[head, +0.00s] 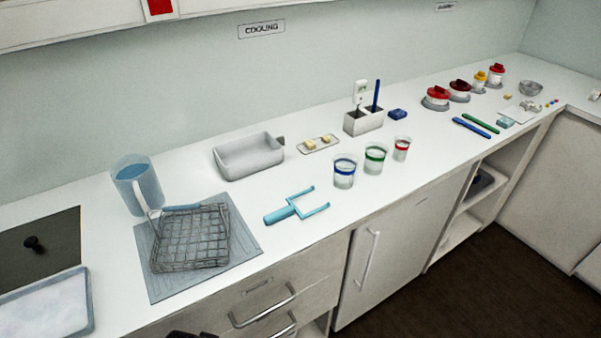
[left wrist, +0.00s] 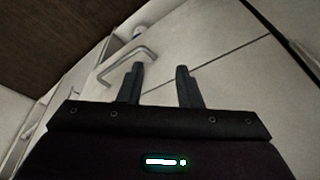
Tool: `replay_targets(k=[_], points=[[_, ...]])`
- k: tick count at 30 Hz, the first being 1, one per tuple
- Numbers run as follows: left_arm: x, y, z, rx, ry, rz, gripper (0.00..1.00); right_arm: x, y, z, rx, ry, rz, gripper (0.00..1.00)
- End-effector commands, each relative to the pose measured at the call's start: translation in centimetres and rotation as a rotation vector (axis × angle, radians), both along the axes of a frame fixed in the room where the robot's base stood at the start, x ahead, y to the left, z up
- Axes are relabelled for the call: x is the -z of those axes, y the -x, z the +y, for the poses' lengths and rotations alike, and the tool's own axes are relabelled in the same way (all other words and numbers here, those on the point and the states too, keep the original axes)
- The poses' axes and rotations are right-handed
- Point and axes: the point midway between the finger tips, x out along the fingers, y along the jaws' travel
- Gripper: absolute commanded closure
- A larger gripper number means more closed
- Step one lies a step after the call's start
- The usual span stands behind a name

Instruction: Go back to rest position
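My left gripper (left wrist: 160,85) shows in the left wrist view with its two dark fingers apart and nothing between them. It is in front of the white drawer fronts, with a metal handle (left wrist: 128,62) beyond the fingers. In the head view only a small dark part, which I take to be mine, shows at the bottom edge. My right gripper is in neither view.
The white counter holds a wire basket (head: 190,238) on a grey mat, a water jug (head: 137,186), a grey tub (head: 248,157), a blue fork-shaped tool (head: 297,206) and several cups. A drawer handle (head: 264,307) and a door handle (head: 370,258) stick out below.

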Motion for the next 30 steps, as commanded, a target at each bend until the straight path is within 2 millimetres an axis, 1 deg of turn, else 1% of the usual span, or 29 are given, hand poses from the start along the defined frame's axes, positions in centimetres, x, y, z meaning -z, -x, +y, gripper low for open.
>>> replay_targets(k=[1,2,3,5,6,8,9,11,12,14,15,17,18,21,25,27,30], points=[[3.5,0.3,0.0,0.002,-0.002,0.017,0.68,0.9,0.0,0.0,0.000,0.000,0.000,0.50],[5.4,0.5,0.0,0.003,-0.002,0.023,0.68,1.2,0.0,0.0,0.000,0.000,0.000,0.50],[8.1,0.9,0.0,0.004,-0.003,0.031,0.68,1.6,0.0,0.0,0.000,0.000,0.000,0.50],[12.5,1.7,0.1,0.007,-0.004,0.045,0.68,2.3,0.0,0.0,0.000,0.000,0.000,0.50],[15.3,2.5,0.3,0.008,-0.006,0.054,0.68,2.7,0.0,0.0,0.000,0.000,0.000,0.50],[19.4,3.9,0.5,0.011,-0.007,0.067,0.68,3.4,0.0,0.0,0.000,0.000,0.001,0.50],[22.1,5.0,0.6,0.013,-0.008,0.076,0.68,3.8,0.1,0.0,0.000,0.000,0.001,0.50],[25.9,7.0,0.9,0.016,-0.010,0.092,0.68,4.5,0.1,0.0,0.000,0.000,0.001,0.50],[28.2,8.4,1.1,0.019,-0.011,0.100,0.68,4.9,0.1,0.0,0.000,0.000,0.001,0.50],[31.5,10.8,1.5,0.022,-0.012,0.114,0.68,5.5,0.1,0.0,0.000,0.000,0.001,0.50],[33.5,12.4,1.8,0.024,-0.014,0.122,0.68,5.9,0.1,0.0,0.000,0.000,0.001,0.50],[36.1,14.9,2.2,0.026,-0.016,0.134,0.68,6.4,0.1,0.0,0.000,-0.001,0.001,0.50],[37.5,16.5,2.5,0.028,-0.016,0.141,0.68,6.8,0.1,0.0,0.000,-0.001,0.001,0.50],[40.0,19.8,3.2,0.032,-0.019,0.155,0.68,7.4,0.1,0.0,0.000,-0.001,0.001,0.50],[41.5,22.5,3.8,0.035,-0.021,0.164,0.68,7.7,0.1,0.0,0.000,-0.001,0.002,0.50],[41.8,23.2,3.9,0.036,-0.021,0.166,0.68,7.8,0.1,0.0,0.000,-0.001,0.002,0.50],[41.9,23.5,4.0,0.037,-0.021,0.166,0.68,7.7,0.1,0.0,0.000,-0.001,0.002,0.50]])
